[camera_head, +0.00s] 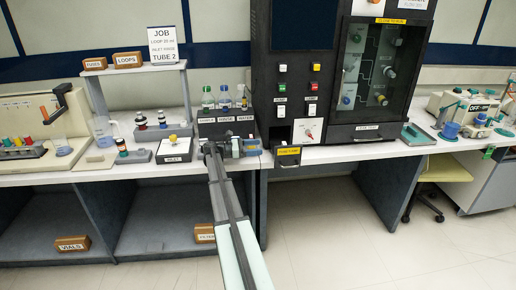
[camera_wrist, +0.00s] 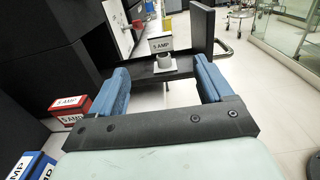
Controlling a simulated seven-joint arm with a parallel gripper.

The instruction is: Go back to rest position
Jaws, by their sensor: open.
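My gripper (camera_wrist: 160,66) has two blue fingers spread apart in the wrist view, with nothing held between them. Past the fingertips, a white block labelled 5 AMP (camera_wrist: 160,44) stands on a pale round piece (camera_wrist: 167,62) in a black open drawer (camera_wrist: 145,70). The fingers appear on either side of this spot in the picture; I see no contact.
A black cabinet (camera_head: 262,70) rises behind the bench, with a yellow-labelled drawer (camera_head: 288,152) at its lower front. Red (camera_wrist: 68,108) and blue (camera_wrist: 30,165) boxes sit left in the wrist view. Bottles (camera_head: 224,97) and a shelf (camera_head: 135,70) stand left. Open floor (camera_head: 320,215) lies right of my arm.

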